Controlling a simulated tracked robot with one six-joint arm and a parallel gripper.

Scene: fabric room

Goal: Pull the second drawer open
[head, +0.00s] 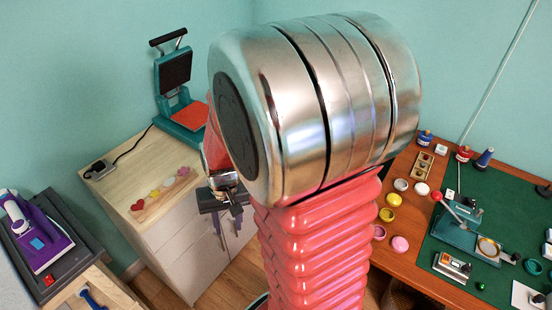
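A cabinet with a pale wood top (112,185) and a light grey front (185,262) stands left of centre. Faint seams run across its front, but my arm hides part of it, so I cannot tell the second drawer or its handle apart. My gripper (228,224) is in front of the cabinet's right side, its dark fingers pointing down. The fingers are apart with nothing seen between them. I cannot tell whether they touch the cabinet.
A teal heat press (183,112) and a row of coloured shapes (160,192) are on the cabinet. At the lower left, a purple iron (35,235) rests on a dark-topped unit. A workbench (367,252) with a green mat fills the right.

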